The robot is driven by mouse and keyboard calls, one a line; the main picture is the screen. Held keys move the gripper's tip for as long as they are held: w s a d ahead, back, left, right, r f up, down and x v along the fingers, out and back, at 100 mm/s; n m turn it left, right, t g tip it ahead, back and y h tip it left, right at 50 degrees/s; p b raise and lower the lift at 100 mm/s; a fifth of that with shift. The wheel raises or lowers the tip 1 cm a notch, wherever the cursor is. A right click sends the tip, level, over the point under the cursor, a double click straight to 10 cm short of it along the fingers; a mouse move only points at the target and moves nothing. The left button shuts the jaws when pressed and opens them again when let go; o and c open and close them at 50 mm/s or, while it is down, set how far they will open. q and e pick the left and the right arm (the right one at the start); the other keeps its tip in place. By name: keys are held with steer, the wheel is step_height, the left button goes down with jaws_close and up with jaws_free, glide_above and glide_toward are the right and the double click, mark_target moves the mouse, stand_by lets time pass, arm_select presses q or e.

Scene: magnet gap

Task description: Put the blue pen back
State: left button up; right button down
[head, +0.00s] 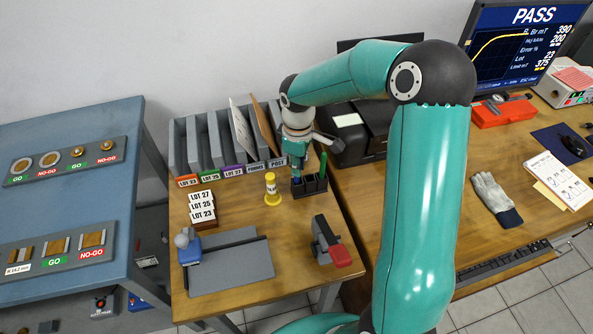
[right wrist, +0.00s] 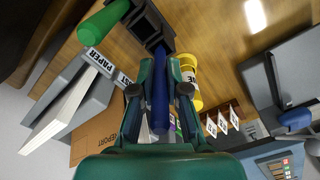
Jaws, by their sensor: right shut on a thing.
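My right gripper (head: 297,165) points down over the small wooden table, at the black pen holder (head: 314,186). In the right wrist view its fingers (right wrist: 159,90) are shut on the blue pen (right wrist: 160,108). The pen runs lengthwise from between the fingers toward the open compartments of the holder (right wrist: 150,25). The pen's far end is at a compartment on the near side; I cannot tell how deep it sits. A green pen (head: 323,164) stands in another compartment and shows large in the right wrist view (right wrist: 104,20). My left gripper is in neither view.
A grey file rack (head: 205,145) with labelled slots stands behind the holder. A yellow bottle (head: 271,190) is just left of it. A black printer (head: 365,130) stands right.

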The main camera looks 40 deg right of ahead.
steer(key=shift+f, duration=1.2)
steer(key=shift+f, duration=0.1)
steer(key=c, duration=1.2)
jaws_free()
step_height(320, 180, up, 12)
steer(key=shift+r, duration=0.15)
